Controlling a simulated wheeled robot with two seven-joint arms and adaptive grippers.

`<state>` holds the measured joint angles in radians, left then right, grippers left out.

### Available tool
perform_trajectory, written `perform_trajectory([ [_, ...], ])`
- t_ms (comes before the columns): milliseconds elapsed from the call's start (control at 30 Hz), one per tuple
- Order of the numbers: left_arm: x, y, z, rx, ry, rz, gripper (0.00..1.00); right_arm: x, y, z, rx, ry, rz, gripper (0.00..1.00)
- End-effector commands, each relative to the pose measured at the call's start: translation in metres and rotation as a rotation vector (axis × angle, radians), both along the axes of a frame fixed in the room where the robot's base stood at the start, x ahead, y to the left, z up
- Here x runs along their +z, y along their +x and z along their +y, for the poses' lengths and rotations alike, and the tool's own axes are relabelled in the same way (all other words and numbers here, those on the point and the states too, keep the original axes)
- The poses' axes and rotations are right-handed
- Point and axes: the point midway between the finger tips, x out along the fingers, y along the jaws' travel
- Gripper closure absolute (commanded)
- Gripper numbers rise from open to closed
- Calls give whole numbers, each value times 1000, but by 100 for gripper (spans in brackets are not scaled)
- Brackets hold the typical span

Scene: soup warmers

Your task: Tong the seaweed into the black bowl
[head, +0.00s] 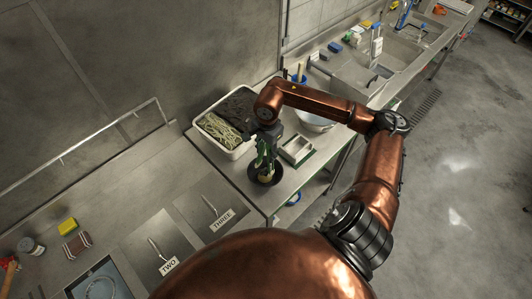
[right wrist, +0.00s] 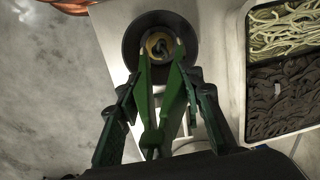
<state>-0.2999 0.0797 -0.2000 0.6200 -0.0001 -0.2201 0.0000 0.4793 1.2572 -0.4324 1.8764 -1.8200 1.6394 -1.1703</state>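My right gripper (head: 266,152) is shut on green tongs (right wrist: 152,120), its fingers on either side of their arms. The tong tips are apart over the black bowl (right wrist: 132,40), which also shows in the head view (head: 252,172). Something round, yellowish and dark (right wrist: 158,45) is in the bowl between the tips; I cannot tell whether the tongs touch it. Dark strips, seemingly the seaweed (right wrist: 283,100), lie in one compartment of a white tray, also in the head view (head: 238,104). My left gripper is not in view.
Pale noodles (right wrist: 285,30) fill the tray's other compartment. A small white square container (head: 297,149) and a pale round bowl (head: 318,122) stand right of the black bowl. Left are hatches marked TWO and THREE (head: 222,219), a yellow sponge (head: 68,226) and a jar (head: 31,246).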

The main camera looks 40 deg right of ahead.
Motion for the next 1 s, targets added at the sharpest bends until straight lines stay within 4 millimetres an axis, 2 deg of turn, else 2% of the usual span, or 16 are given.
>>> perform_trajectory([
  [1000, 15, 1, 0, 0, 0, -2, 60, 47, -3, 0, 0, 1, 0, 67],
])
